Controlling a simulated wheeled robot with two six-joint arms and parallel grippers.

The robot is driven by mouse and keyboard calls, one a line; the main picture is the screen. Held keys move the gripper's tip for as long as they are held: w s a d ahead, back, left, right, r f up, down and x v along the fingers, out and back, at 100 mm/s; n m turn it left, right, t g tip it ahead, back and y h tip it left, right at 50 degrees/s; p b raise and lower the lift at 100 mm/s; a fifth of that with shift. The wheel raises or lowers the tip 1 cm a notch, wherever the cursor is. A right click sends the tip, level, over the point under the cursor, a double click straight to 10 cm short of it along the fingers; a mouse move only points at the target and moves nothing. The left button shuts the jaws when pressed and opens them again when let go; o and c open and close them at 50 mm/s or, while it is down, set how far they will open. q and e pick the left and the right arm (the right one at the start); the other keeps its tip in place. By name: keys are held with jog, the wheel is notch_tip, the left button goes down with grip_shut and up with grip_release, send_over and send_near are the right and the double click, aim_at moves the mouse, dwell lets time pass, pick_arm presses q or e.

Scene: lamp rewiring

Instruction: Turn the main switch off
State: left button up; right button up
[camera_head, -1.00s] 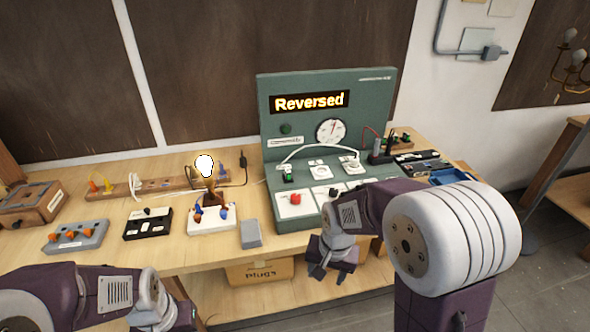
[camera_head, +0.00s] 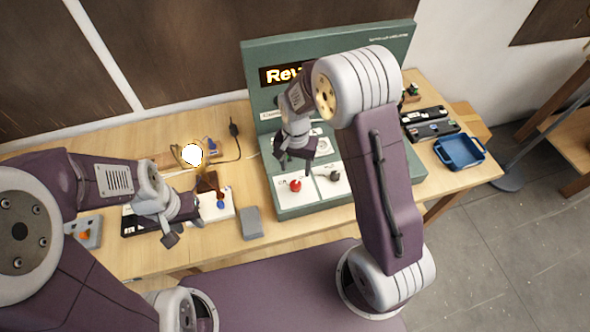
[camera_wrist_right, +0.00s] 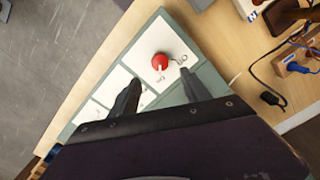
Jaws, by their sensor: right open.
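The red knob (camera_head: 295,185) sits on a white plate at the front left of the green panel (camera_head: 262,60). It is also in the right wrist view (camera_wrist_right: 160,61), with a pale mark on its face. My right gripper (camera_head: 293,160) is over the panel, just behind and above the red knob in the head view. In the wrist view its open, empty fingers (camera_wrist_right: 160,90) point towards the knob, apart from it. My left gripper (camera_head: 186,230) hangs over the front of the bench by the lamp board, fingers apart and empty. The lit bulb (camera_head: 192,154) glows behind it.
A dark knob (camera_head: 334,176) sits right of the red one. The lit sign (camera_head: 278,75) is partly hidden by my right arm. A grey block (camera_head: 251,222) stands left of the panel. A blue tray (camera_head: 460,152) and black cases (camera_head: 424,115) lie to the right.

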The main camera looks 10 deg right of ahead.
jog(key=p, duration=0.1)
send_over(296, 183)
notch_tip(296, 183, down, 4)
jog(key=shift+f, duration=0.25)
jog(key=f, duration=0.2)
jog(key=f+p, duration=0.1)
jog(key=f, duration=0.1)
jog(key=shift+s+a+f, duration=0.1)
jog(key=shift+s+f, duration=0.1)
pick_arm(q)
notch_tip(296, 183, up, 2)
jog(key=shift+r, duration=0.25)
pick_arm(e)
jog(key=shift+w, duration=0.1)
jog(key=shift+c, duration=0.2)
grip_shut()
